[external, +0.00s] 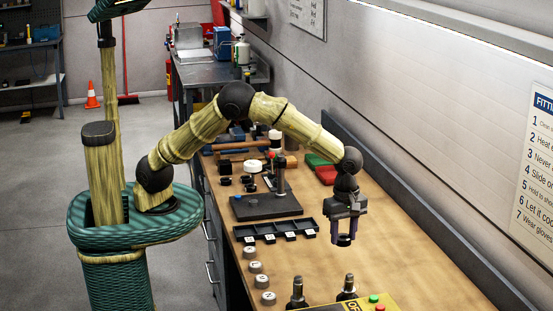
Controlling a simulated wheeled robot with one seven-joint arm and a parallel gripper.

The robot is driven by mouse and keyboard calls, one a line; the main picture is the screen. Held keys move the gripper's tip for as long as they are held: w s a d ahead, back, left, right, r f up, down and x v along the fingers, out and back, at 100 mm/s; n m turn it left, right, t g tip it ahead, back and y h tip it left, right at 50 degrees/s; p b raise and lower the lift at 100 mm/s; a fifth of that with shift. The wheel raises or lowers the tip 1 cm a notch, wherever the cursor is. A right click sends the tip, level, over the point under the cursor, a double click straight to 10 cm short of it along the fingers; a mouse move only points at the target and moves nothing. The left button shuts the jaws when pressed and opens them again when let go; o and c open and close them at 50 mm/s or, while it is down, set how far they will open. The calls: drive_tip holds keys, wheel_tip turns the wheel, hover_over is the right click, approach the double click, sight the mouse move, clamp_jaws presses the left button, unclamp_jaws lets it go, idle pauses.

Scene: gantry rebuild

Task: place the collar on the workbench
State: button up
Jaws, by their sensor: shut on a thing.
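My gripper (346,228) hangs pointing down over the right part of the workbench (400,253), which has a tan wooden top. It is shut on a small dark ring-like piece, the collar (344,240), which shows between and just below the fingertips. The collar appears to be above the bench top; the exact gap is hard to tell from this view. The fingers hide part of it.
A black compartment tray (277,231) lies left of my gripper, with a dark plate and post (267,206) behind it. Several white-topped round pieces (262,281) line the left edge. Dark upright posts (298,293) and a yellow panel (378,303) are in front. Bench right of my gripper is clear.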

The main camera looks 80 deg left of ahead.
drive_tip(key=shift+f, duration=1.45)
drive_tip(key=p, duration=0.1)
hover_over(340, 282)
drive_tip(key=shift+d+f, duration=0.15)
drive_tip(key=shift+f, duration=2.95)
drive_tip(key=shift+f+p, duration=0.65)
drive_tip(key=shift+f, duration=1.25)
drive_tip(key=shift+f, duration=0.1)
drive_tip(key=o, duration=1.2)
